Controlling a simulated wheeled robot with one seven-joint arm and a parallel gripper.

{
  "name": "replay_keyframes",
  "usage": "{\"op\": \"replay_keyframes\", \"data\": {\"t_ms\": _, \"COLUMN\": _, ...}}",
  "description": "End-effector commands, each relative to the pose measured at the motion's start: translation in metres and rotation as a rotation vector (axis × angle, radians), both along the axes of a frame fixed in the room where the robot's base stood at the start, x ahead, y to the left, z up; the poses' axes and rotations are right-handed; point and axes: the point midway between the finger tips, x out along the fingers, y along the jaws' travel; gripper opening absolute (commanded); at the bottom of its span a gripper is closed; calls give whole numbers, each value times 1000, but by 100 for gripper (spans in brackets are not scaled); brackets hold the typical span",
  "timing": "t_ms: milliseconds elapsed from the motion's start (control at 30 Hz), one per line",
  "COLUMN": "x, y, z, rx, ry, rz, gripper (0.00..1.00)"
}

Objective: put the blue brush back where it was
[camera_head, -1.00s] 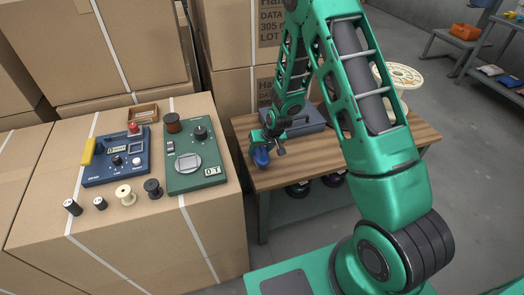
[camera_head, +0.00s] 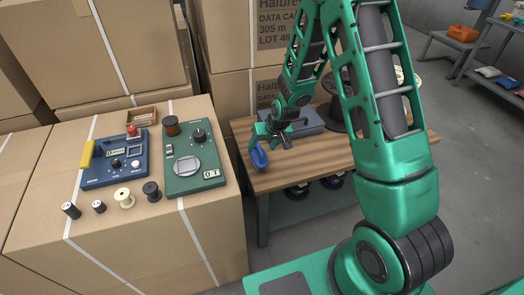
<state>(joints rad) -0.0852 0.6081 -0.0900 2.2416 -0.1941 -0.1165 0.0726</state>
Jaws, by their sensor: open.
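The blue brush (camera_head: 260,157) is at the left end of the wooden workbench (camera_head: 318,167). It shows as a small blue oval, and its lower side seems to meet the bench top. My gripper (camera_head: 266,144) is open at the brush, just above and to the right of it. One green finger comes down close beside the brush; whether it touches is too small to tell. The gripper partly hides the brush's upper end.
A grey case (camera_head: 303,123) lies on the bench behind my gripper, and a dark spool (camera_head: 338,112) stands right of it. On the left, a carton (camera_head: 150,240) holds a blue device (camera_head: 113,160), a green device (camera_head: 193,160) and several small spools. The bench front is clear.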

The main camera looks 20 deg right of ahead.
Motion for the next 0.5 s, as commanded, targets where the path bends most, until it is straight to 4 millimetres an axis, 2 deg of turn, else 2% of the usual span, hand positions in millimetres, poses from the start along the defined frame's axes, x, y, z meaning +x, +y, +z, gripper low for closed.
{"op": "replay_keyframes", "data": {"t_ms": 100, "x": -7, "y": -3, "z": 19, "rx": 0, "ry": -3, "rz": 0, "gripper": 63}}
{"op": "replay_keyframes", "data": {"t_ms": 233, "x": -13, "y": -6, "z": 34, "rx": 0, "ry": -3, "rz": 0, "gripper": 63}}
{"op": "replay_keyframes", "data": {"t_ms": 500, "x": -20, "y": -8, "z": 48, "rx": 0, "ry": -1, "rz": 0, "gripper": 63}}
